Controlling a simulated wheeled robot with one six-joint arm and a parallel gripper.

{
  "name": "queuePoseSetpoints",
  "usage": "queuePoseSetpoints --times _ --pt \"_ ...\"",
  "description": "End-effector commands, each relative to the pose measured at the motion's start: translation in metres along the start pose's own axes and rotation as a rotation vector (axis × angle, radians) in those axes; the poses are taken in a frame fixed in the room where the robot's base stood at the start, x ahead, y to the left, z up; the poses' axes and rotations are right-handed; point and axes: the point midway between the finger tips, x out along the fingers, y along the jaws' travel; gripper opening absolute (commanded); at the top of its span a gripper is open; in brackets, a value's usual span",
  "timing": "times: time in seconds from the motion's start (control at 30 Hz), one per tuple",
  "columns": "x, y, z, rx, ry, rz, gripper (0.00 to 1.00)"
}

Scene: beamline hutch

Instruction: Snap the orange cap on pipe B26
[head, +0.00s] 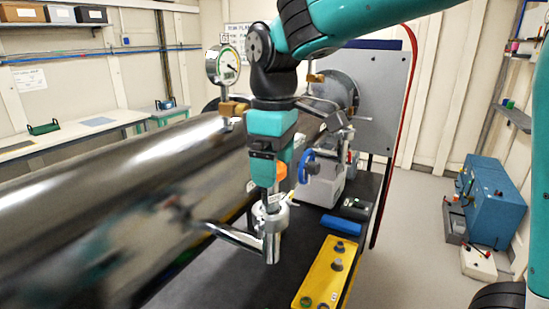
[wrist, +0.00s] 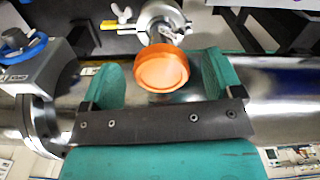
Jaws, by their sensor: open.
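The round orange cap (wrist: 161,67) shows in the wrist view between the two teal fingers of my gripper (wrist: 155,84), with clear gaps to both. Behind the cap is a short metal pipe with a clamp and wing nut (wrist: 151,22). The cap appears in line with this pipe; I cannot tell whether it is seated on it. In the head view my gripper (head: 268,190) points down beside the metal fitting (head: 270,215), and a bit of orange (head: 282,171) shows behind it. No B26 label is readable.
A long shiny pipe (head: 110,180) runs along the left. A pressure gauge (head: 222,66) and a blue handwheel (head: 307,167) stand close to my arm. A yellow tray (head: 315,285) with several small parts lies on the black bench.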

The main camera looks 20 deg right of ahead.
Motion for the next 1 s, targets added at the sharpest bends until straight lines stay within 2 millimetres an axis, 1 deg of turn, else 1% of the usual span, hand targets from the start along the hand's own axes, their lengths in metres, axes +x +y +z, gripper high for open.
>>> queuePoseSetpoints --times 0.23,0.37,0.47,0.8,0.9,1.0 --pt "-0.003 0.000 0.000 0.000 0.002 0.001 0.86" --pt "-0.018 0.001 -0.001 0.000 0.004 0.002 0.86" --pt "-0.039 0.001 -0.001 0.000 0.006 0.004 0.86" --pt "-0.127 0.001 -0.001 0.000 0.005 0.003 0.86" --pt "-0.147 0.001 0.000 0.000 0.003 0.002 0.86" --pt "-0.161 0.001 -0.001 0.000 0.002 0.001 0.86"
